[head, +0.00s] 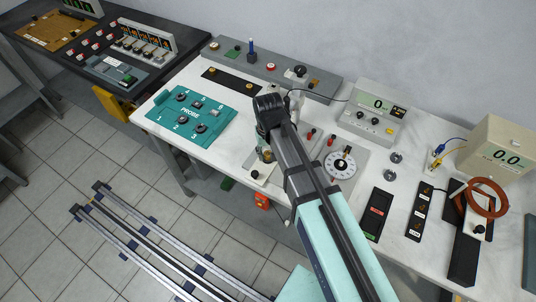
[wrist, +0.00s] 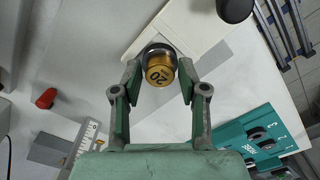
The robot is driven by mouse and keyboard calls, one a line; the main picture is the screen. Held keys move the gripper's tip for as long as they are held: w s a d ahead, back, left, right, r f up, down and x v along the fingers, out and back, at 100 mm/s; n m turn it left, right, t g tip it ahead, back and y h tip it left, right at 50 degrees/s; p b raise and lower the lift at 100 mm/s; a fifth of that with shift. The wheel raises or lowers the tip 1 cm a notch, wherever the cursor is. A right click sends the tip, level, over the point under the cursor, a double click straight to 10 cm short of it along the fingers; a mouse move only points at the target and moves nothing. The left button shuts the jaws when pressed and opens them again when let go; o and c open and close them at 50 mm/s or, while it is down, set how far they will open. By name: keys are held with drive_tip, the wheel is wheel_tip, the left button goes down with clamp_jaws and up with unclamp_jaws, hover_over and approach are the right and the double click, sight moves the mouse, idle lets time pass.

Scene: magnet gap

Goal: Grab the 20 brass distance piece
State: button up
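The brass distance piece (wrist: 160,73), a short gold cylinder marked 20 with a dark rim at its far end, shows in the wrist view between the fingertips of my gripper (wrist: 158,80). The green fingers stand apart on both sides of it, and a narrow gap shows on each side, so the gripper looks open around the piece. In the head view my arm covers most of the gripper, and a small brassy spot, probably the piece (head: 268,156), shows beside the arm over a pale plate (head: 258,174).
A teal PROBE panel (head: 187,119) lies left of my arm. A dial plate (head: 340,165) is close on the right, with a meter box (head: 372,110) behind. A red knob (wrist: 46,98) stands left of the gripper in the wrist view. The table's front edge is near.

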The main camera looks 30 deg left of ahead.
clamp_jaws()
drive_tip(key=shift+r, duration=0.15)
